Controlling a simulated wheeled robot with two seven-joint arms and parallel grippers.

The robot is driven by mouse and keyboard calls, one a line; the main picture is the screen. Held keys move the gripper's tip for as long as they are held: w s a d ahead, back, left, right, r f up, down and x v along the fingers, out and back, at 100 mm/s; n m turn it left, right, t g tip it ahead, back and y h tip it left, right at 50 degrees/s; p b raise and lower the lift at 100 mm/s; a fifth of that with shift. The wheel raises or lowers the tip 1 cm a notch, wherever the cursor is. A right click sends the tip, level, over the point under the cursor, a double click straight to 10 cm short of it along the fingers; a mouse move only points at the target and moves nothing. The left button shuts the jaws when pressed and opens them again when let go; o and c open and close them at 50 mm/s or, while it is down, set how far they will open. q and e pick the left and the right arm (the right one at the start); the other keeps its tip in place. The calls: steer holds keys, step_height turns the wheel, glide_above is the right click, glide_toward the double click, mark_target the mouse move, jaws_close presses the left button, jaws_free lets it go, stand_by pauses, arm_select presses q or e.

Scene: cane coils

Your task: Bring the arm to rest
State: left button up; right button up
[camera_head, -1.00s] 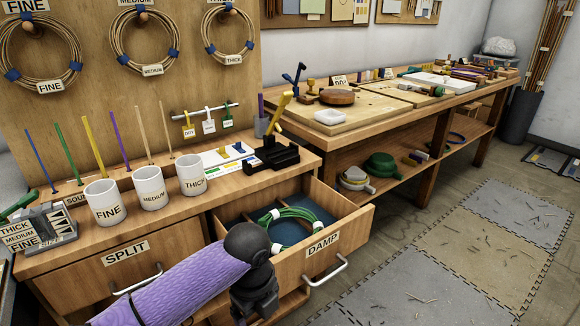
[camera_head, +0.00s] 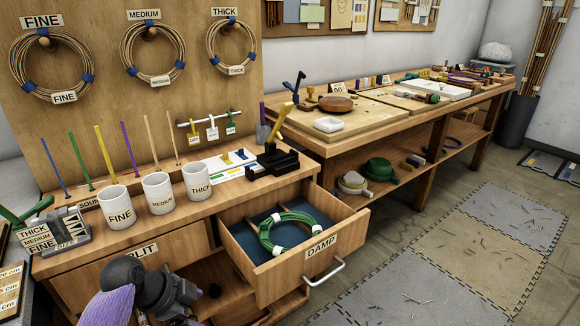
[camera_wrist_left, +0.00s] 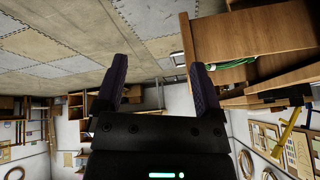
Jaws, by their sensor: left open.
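My left arm (camera_head: 108,305), in a purple sleeve, comes in at the lower left of the head view, in front of the drawer unit. Its black wrist (camera_head: 165,296) is low beside the open DAMP drawer (camera_head: 281,279); the fingertips cannot be made out there. In the left wrist view my left gripper (camera_wrist_left: 160,75) is open, with nothing between its two dark fingers. A green coil with white ties (camera_head: 264,235) lies in the drawer, apart from the gripper. It also shows at the right of the wrist view (camera_wrist_left: 235,63). My right gripper is out of view.
The DAMP drawer juts out with its handle (camera_head: 324,272). Three white cups, FINE (camera_head: 117,212), MEDIUM (camera_head: 158,198) and THICK (camera_head: 198,186), stand on the bench. Coils hang on the board above.

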arm_select(q)
steer(key=w+a+r+n+t+y, duration=0.3)
steer(key=w+a+n+t, duration=0.2)
steer(key=w+n+t, duration=0.15)
steer(key=w+a+r+n+t+y, duration=0.3)
steer(key=w+r+n+t, duration=0.25)
steer(key=r+t, duration=0.4)
steer(key=s+d+f+g, duration=0.1)
steer(key=s+f+g, duration=0.4)
steer(key=s+f, duration=0.7)
steer(key=s+d+f+g, duration=0.1)
steer(key=s+f+g, duration=0.4)
steer(key=f, duration=1.2)
steer(key=s+f+g, duration=0.2)
steer(key=s+f, duration=0.3)
steer(key=s, duration=0.3)
steer(key=s+f+g, duration=0.2)
steer(key=s+f, duration=0.3)
steer(key=s, duration=0.3)
steer(key=s+d+f+g, duration=0.1)
steer(key=s+f+g, duration=0.1)
steer(key=s, duration=1)
steer(key=s+d+f+g, duration=0.2)
steer(key=s+g, duration=0.1)
steer(key=s, duration=0.9)
steer(key=shift+s+g, duration=0.4)
